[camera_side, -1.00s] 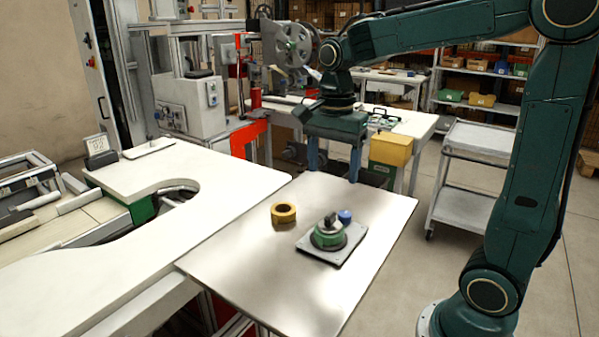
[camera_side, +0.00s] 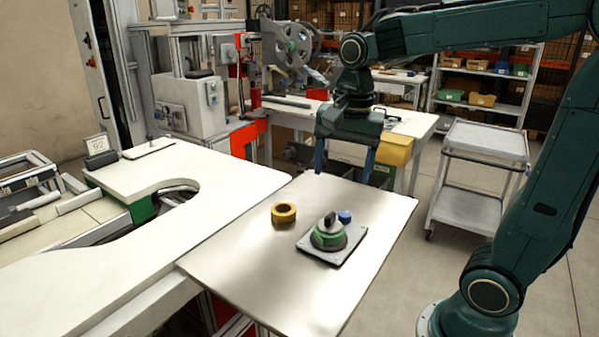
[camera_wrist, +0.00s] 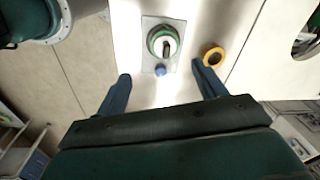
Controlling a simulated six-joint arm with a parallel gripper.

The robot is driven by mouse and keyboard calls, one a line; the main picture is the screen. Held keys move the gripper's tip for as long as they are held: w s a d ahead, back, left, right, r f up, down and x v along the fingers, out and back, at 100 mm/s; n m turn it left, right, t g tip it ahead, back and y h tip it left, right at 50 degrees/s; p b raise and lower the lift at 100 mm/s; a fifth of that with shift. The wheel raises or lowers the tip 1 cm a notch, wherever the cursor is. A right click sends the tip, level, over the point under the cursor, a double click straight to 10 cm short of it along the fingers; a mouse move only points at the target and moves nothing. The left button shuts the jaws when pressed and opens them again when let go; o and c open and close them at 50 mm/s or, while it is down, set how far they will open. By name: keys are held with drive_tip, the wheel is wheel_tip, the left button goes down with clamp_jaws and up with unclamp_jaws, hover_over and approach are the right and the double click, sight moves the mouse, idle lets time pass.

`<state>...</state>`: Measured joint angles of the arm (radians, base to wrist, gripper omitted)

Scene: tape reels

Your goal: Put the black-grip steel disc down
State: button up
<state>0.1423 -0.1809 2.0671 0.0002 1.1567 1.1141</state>
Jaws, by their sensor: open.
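The steel disc with a black grip (camera_side: 330,221) sits on top of a green tape reel (camera_side: 327,239), and the two stand on a grey square plate (camera_side: 345,255) on the steel table. In the wrist view the black grip (camera_wrist: 166,47) shows in the middle of the pale disc, inside the green ring. My gripper (camera_side: 343,177) is open and empty, raised above the table's far part and behind the stack, apart from it. Its two blue fingers (camera_wrist: 161,70) show spread in the wrist view, with the plate beyond them.
A small blue cylinder (camera_side: 345,216) stands at the plate's far corner. A yellow tape roll (camera_side: 283,213) lies on the table left of the plate. A white curved worktop (camera_side: 215,195) adjoins on the left. The steel table's near part (camera_side: 290,290) is clear.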

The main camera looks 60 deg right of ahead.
drive_tip(key=s+a+f+n+t, duration=0.1)
drive_tip(key=s+a+n+t, duration=0.3)
drive_tip(key=s+n, duration=0.6)
drive_tip(key=n, duration=0.4)
drive_tip(key=shift+s+f, duration=0.15)
drive_tip(key=shift+s, duration=0.2)
